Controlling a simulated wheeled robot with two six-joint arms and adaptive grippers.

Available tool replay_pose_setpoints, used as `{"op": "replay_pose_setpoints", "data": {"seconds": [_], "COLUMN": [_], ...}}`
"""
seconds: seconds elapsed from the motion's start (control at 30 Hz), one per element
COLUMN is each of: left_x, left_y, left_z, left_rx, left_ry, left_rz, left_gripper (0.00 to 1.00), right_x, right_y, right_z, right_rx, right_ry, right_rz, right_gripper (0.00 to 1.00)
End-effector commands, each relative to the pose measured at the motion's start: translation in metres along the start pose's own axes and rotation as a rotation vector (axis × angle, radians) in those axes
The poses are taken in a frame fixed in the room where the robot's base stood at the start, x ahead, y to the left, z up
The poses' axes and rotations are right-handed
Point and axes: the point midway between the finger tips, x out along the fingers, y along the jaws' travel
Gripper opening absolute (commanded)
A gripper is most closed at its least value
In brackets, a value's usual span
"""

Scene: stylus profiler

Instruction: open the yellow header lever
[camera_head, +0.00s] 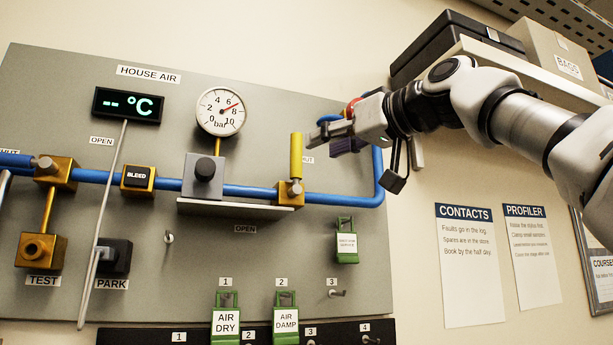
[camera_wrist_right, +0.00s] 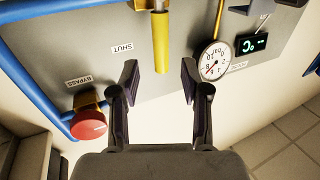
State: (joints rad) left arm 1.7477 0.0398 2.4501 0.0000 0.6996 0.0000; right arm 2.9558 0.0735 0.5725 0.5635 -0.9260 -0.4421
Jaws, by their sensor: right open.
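The yellow header lever (camera_head: 296,157) stands upright on a brass valve block (camera_head: 290,195) in the blue pipe. My right gripper (camera_head: 316,136) is just right of the lever's upper part. In the right wrist view, my right gripper (camera_wrist_right: 159,73) is open, with the yellow lever (camera_wrist_right: 161,45) reaching into the gap between its fingertips. No contact with either finger shows. My left gripper is not in view.
A red bypass knob (camera_wrist_right: 88,125) is close to one finger in the wrist view. The blue pipe (camera_head: 340,199) runs below and right of my gripper. A pressure gauge (camera_head: 221,111) and a grey regulator (camera_head: 203,176) are left of the lever. Green tags (camera_head: 347,240) hang lower.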

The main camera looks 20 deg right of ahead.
Motion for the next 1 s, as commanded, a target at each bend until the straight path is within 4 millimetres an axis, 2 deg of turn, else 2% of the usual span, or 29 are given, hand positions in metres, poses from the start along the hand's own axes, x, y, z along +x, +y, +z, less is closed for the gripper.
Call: {"op": "replay_pose_setpoints", "data": {"seconds": [0.17, 0.37, 0.5, 0.63, 0.87, 0.93, 1.0], "left_x": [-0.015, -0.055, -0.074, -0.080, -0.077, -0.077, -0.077], "left_y": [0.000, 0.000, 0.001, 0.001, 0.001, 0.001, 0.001], "left_z": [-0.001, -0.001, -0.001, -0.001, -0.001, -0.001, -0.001], "left_rx": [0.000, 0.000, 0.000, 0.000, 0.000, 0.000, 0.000], "left_ry": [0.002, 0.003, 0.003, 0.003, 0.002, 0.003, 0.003], "left_rz": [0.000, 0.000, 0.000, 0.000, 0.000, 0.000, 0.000], "left_gripper": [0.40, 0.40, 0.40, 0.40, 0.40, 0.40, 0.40], "right_x": [0.014, 0.057, 0.071, 0.078, 0.079, 0.079, 0.079], "right_y": [0.000, 0.001, 0.000, 0.001, 0.001, 0.001, 0.001], "right_z": [-0.004, -0.007, -0.007, -0.001, 0.003, 0.003, 0.003], "right_rx": [0.002, 0.003, 0.002, 0.000, 0.001, 0.001, 0.001], "right_ry": [-0.005, -0.009, -0.003, -0.003, -0.003, -0.002, -0.002], "right_rz": [-0.001, 0.002, -0.002, 0.002, 0.003, 0.003, 0.003], "right_gripper": [0.46, 0.46, 0.46, 0.46, 0.46, 0.29, 0.04]}}
